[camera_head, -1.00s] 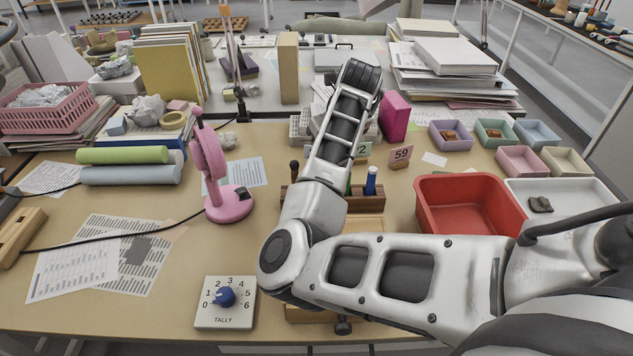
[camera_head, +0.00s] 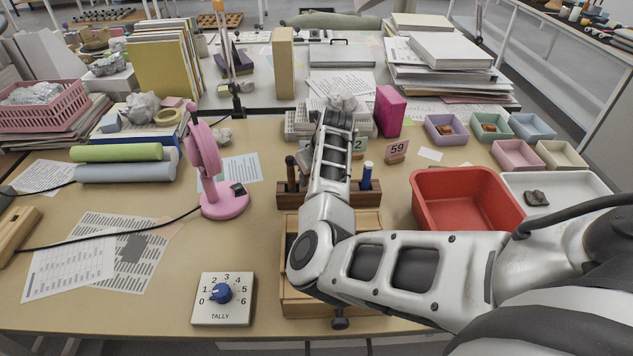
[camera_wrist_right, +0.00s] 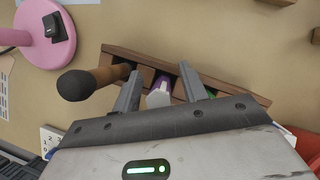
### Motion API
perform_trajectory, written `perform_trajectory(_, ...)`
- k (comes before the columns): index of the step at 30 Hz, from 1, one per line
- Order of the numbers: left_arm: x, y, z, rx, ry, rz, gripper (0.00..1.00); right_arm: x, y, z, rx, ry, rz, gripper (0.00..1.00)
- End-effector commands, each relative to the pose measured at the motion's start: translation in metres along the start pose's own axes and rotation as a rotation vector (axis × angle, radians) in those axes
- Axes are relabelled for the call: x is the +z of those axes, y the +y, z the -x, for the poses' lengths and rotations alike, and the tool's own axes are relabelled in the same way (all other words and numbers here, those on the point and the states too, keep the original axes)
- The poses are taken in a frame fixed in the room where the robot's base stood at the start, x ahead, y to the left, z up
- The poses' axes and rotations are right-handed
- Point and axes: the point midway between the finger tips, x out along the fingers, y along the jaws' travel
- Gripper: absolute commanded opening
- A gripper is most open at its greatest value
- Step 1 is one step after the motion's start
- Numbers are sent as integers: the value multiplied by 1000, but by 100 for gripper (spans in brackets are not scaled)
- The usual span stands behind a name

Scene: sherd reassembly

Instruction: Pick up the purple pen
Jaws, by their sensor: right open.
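The purple pen (camera_wrist_right: 158,94) stands in a slot of the wooden rack (camera_wrist_right: 232,88) in the right wrist view. My right gripper (camera_wrist_right: 160,88) is open, with one finger on each side of the pen; I cannot tell whether either touches it. In the head view my right arm reaches over the rack (camera_head: 377,201) and hides the pen and my fingertips. My left gripper is not in view.
A brown stick with a dark end (camera_wrist_right: 92,82) stands close left of my fingers. A green item (camera_wrist_right: 210,93) shows to their right. A pink lamp (camera_head: 207,165) and red bin (camera_head: 465,200) flank the rack.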

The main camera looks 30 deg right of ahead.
Motion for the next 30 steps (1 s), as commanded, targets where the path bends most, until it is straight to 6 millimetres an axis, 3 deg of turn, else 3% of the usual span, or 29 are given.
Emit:
perform_trajectory(4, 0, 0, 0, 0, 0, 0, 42, 0, 0, 0, 0, 0, 0, 40)
perform_trajectory(8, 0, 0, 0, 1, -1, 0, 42, 0, 0, 0, 0, 0, 0, 4)
perform_trajectory(9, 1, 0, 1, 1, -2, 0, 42, 0, 0, 0, 0, 0, 0, 0)
perform_trajectory(20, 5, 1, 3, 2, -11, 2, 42, 4, 0, 7, -1, -3, 1, 0)
perform_trajectory(30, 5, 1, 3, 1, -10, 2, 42, 28, 0, 65, -1, -4, 1, 0)
